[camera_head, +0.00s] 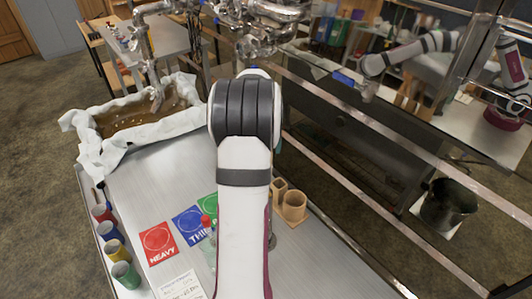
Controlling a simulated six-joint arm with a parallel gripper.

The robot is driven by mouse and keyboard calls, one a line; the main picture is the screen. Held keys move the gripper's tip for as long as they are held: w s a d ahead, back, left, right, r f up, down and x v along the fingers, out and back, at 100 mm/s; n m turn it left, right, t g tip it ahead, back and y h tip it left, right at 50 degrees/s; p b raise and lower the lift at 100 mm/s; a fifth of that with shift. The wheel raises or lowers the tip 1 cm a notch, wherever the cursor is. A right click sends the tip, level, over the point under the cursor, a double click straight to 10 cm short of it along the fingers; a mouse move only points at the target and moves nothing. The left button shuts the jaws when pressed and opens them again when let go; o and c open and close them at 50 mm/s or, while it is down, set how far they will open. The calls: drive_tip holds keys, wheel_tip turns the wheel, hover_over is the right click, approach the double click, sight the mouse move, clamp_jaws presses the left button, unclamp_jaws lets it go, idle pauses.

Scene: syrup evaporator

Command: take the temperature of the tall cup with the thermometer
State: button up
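Brown cups stand close together just right of my arm, on the steel table (140,190). A wide, short one (293,207) is in front, and a narrower one (279,188) that looks taller stands behind it. My arm may hide part of this group. I cannot pick out a thermometer. A small object with a red top (206,221) stands at the left edge of my arm, partly hidden by it; I cannot tell what it is. My gripper is hidden behind my own arm.
Coloured cards, red (157,243) and blue (190,224) among them, lie left of my arm. Several coloured cups, such as a green one (125,274), line the left edge. A cloth-edged pan (150,110) of brown liquid is behind. A black bucket (447,206) is at right.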

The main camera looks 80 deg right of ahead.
wheel_tip(320, 180, up, 16)
drive_tip(key=s+a+r+m+g, duration=0.1)
drive_tip(key=a+r+m, duration=0.15)
drive_tip(key=a, duration=0.65)
drive_tip(key=s+a+r+m+g, duration=0.1)
drive_tip(key=a+r+m, duration=0.15)
drive_tip(key=a, duration=0.75)
wheel_tip(320, 180, down, 19)
drive_tip(key=shift+s+d+f, duration=0.15)
drive_tip(key=shift+d, duration=0.05)
idle(0.4)
idle(4.0)
